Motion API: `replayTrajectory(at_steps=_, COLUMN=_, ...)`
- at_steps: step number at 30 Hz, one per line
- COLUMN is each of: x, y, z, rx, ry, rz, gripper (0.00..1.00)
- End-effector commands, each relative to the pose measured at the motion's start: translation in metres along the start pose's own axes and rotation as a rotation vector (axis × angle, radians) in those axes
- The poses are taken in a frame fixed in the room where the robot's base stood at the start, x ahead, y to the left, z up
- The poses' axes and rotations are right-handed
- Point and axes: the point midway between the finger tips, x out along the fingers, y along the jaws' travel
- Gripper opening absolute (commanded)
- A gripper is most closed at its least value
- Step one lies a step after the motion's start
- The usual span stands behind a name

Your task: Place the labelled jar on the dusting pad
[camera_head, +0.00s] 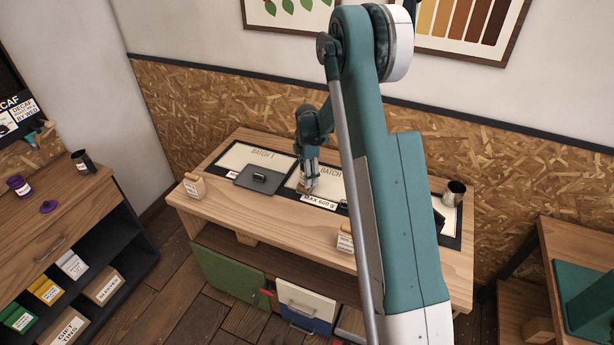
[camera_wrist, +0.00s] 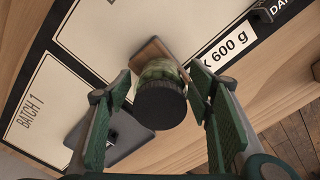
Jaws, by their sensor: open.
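A small glass jar (camera_wrist: 160,72) with a dark round lid and pale green contents stands on the table, seen from above in the wrist view. A flat brown piece lies at its far side; I cannot tell whether it is a label or a coaster. My gripper (camera_wrist: 162,92) is open, with its green-padded fingers on either side of the jar and a gap showing at the left. In the head view my gripper (camera_head: 308,172) is over the middle of the table and mostly hides the jar.
The wooden table (camera_head: 220,215) has black-framed white panels, one marked BATCH 1 (camera_head: 262,155). Small labelled wooden blocks stand at the front left (camera_head: 194,186) and front middle (camera_head: 345,240). A metal cup (camera_head: 454,194) stands at the right. A purple jar (camera_head: 18,185) stands on the left cabinet.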

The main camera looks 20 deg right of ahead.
Motion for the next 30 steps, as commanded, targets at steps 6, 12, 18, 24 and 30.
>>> replayTrajectory(at_steps=6, x=-0.003, y=0.000, z=0.000, rx=0.000, ry=0.000, rz=0.000, gripper=0.52)
replayTrajectory(at_steps=12, x=-0.017, y=0.000, z=0.000, rx=0.000, ry=0.000, rz=0.000, gripper=0.52)
replayTrajectory(at_steps=18, x=-0.042, y=0.000, z=0.000, rx=0.000, ry=0.000, rz=0.000, gripper=0.52)
replayTrajectory(at_steps=24, x=-0.072, y=0.000, z=0.000, rx=0.000, ry=0.000, rz=0.000, gripper=0.52)
replayTrajectory(at_steps=30, x=-0.100, y=0.000, z=0.000, rx=0.000, ry=0.000, rz=0.000, gripper=0.52)
